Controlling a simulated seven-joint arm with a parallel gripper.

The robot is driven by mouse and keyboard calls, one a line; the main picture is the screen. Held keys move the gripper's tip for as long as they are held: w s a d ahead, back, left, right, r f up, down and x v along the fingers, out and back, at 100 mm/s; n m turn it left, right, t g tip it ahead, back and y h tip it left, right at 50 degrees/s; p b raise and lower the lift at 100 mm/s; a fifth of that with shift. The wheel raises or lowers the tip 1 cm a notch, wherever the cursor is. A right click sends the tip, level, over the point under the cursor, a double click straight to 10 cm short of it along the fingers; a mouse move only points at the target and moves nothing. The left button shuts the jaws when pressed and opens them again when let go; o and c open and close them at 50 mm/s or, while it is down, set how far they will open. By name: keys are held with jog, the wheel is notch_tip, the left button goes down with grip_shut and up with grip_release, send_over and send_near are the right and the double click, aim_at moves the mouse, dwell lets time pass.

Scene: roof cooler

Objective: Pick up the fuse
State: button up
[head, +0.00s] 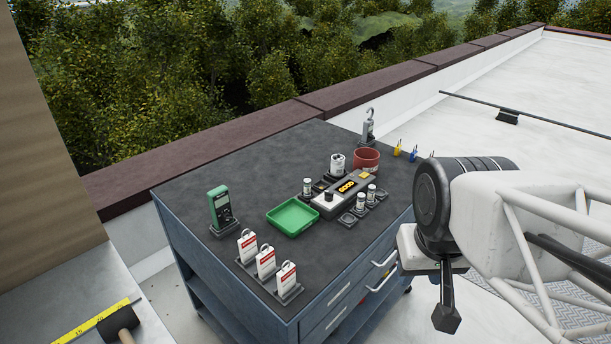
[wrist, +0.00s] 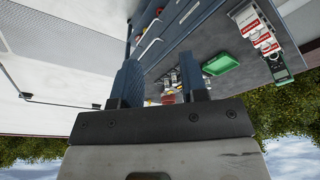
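Several small pale cylinders with dark bands, which look like fuses, stand around a dark block with yellow markings (head: 349,187) on the cart top. One cylinder (head: 307,187) is at the block's left; two more, a rear one (head: 371,192) and a front one (head: 361,201), are at its right. I cannot tell which one the task means. My gripper (head: 447,305) hangs in the air right of the cart, apart from these things. In the wrist view its two fingers (wrist: 160,70) are spread with nothing between them. The cylinders are too small there to tell apart.
The dark-topped cart (head: 190,186) also holds a green tray (head: 292,217), a green meter (head: 220,208), red-and-white tags (head: 266,262), a red cup (head: 366,159) and a larger white cylinder (head: 338,164). A parapet (head: 350,95) runs behind.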

jog(key=n+g+h, duration=0.2)
jog(key=n+h, duration=0.8)
jog(key=n, duration=0.5)
send_over(307, 188)
jog(key=s+d, duration=0.5)
jog(key=s, duration=0.6)
notch_tip(307, 188, down, 8)
jog(key=w+a+f+n+h, duration=0.1)
jog(key=w+a+f, duration=0.2)
jog(key=w, duration=0.1)
jog(key=w+a+f+n+t+h, duration=0.1)
jog(key=w+a+f+n, duration=0.1)
jog(key=w+a+f, duration=0.1)
jog(key=w+a+f+n+t+h, duration=0.1)
jog(key=w+a+f+n, duration=0.1)
jog(key=w+a+f, duration=0.2)
jog(key=shift+w+a+f, duration=0.25)
jog(key=shift+w+f, duration=0.05)
jog(key=shift+f, duration=0.2)
jog(key=shift+x, duration=1.3)
